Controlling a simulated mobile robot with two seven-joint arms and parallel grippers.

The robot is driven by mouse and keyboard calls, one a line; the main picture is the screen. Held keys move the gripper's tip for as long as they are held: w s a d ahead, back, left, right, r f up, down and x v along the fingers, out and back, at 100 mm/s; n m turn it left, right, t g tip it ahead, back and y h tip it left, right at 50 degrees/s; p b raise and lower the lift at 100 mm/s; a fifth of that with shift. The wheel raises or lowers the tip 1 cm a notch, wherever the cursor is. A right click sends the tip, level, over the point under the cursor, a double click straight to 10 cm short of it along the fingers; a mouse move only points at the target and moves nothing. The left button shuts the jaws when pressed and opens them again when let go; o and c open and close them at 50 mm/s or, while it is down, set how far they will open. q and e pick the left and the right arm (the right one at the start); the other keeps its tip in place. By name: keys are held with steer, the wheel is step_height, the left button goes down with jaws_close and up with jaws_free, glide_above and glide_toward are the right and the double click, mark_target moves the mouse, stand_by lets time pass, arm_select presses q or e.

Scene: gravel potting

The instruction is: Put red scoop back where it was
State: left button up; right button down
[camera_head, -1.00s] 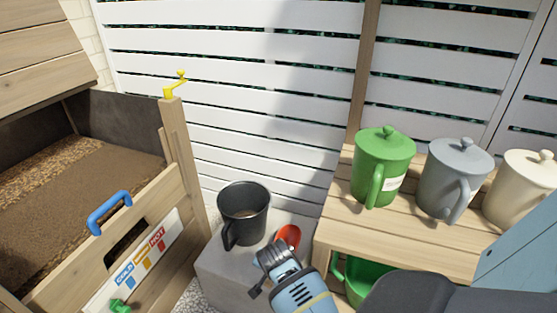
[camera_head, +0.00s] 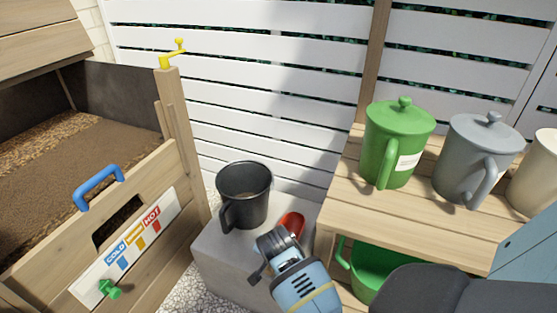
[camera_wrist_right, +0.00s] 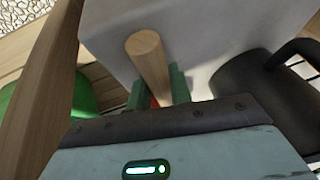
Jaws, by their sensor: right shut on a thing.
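The red scoop (camera_head: 292,224) shows its red bowl just beyond my right gripper (camera_head: 272,243), over the right part of the grey block's top. In the right wrist view its round wooden handle (camera_wrist_right: 148,58) stands out between the green fingers of the right gripper (camera_wrist_right: 157,86), which are shut on it. I cannot tell whether the scoop touches the block. A black mug (camera_head: 244,192) stands on the grey block (camera_head: 215,252), left of the scoop. My left gripper is not in view.
A wooden shelf (camera_head: 345,205) at right carries a green lidded jug (camera_head: 392,145), a grey one (camera_head: 468,160) and a cream one (camera_head: 538,175). A green container (camera_head: 375,268) sits below. A wooden compost bin (camera_head: 150,170) stands left. A white slatted fence closes the back.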

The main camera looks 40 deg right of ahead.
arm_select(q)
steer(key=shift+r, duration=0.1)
arm_select(e)
steer(key=shift+a+r, duration=0.1)
steer(key=shift+r, duration=0.05)
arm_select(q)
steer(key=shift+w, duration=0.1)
arm_select(e)
steer(key=shift+f, duration=0.25)
steer(key=c, duration=1.3)
jaws_free()
steer(key=shift+o, duration=0.2)
steer(key=shift+r, duration=0.4)
arm_select(q)
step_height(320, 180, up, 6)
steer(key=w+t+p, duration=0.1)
steer(key=p, duration=0.5)
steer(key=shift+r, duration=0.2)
arm_select(e)
steer(key=v, duration=1.1)
steer(key=shift+s+a+r, duration=0.2)
steer(key=shift+r, duration=0.05)
